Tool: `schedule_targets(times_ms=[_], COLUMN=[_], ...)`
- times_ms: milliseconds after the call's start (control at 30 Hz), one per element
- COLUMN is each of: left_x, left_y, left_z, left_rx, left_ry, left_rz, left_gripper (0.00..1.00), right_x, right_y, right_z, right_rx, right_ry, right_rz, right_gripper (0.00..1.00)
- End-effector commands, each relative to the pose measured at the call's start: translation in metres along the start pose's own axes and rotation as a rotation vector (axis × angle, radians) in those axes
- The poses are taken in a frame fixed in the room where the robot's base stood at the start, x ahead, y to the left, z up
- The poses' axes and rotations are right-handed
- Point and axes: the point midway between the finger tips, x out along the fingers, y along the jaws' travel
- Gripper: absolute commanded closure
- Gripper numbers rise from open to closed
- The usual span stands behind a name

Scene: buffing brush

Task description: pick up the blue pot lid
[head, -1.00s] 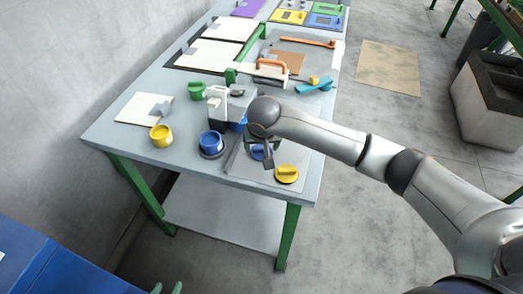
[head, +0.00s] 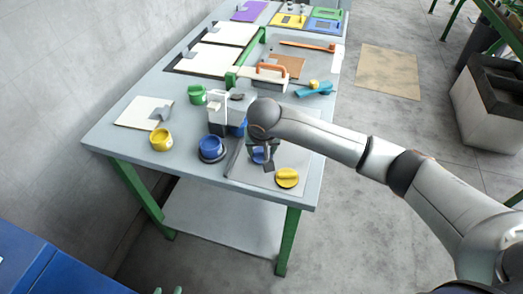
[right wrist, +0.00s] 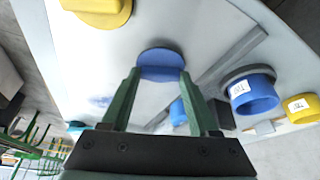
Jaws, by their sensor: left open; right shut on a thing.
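The blue pot lid (head: 258,156) is on or just above the grey board at the table's near right corner; I cannot tell if it touches. My right gripper (head: 263,160) points down and is shut on it. In the right wrist view the blue lid (right wrist: 160,66) sits between the green fingertips (right wrist: 158,76), its handle hidden. My left gripper (head: 168,291) is open and empty at the bottom edge, with only its green fingertips showing, away from the table.
A blue pot (head: 211,147) stands left of the lid, and a yellow pot (head: 160,140) farther left. A yellow lid (head: 287,178) lies to the near right on the grey board (head: 245,176). A white block-like device (head: 217,108) and a green pot (head: 198,95) stand behind.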

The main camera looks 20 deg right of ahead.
Motion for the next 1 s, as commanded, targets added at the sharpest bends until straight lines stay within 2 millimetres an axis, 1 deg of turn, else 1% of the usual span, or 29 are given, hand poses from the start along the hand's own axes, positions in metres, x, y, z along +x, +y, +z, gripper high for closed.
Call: schedule_targets(times_ms=[167,267,467,600,800,933,1000], left_x=[0.006,0.006,0.010,0.015,0.019,0.020,0.021], left_y=[-0.001,-0.001,-0.001,-0.001,-0.002,-0.002,-0.002], left_z=[0.007,0.007,0.011,0.016,0.021,0.022,0.023], left_rx=[0.000,0.000,0.000,0.000,0.000,0.000,0.000], left_ry=[0.000,-0.001,0.000,0.000,0.000,0.000,0.000], left_rz=[0.000,0.000,0.000,0.000,0.000,0.000,0.000], left_gripper=[0.50,0.50,0.50,0.50,0.50,0.50,0.50], right_x=[-0.022,-0.043,-0.095,-0.114,-0.138,-0.148,-0.148], right_y=[0.000,0.010,0.036,0.056,0.078,0.087,0.089], right_z=[-0.011,-0.008,0.001,0.019,0.037,0.045,0.054], right_rx=[0.000,-0.001,-0.001,0.000,0.001,0.000,-0.025], right_ry=[0.009,0.007,0.010,0.006,0.005,0.003,0.002], right_rz=[-0.002,-0.002,-0.001,-0.001,-0.001,-0.002,-0.009], right_gripper=[0.91,0.91,0.91,0.91,0.91,0.91,0.91])
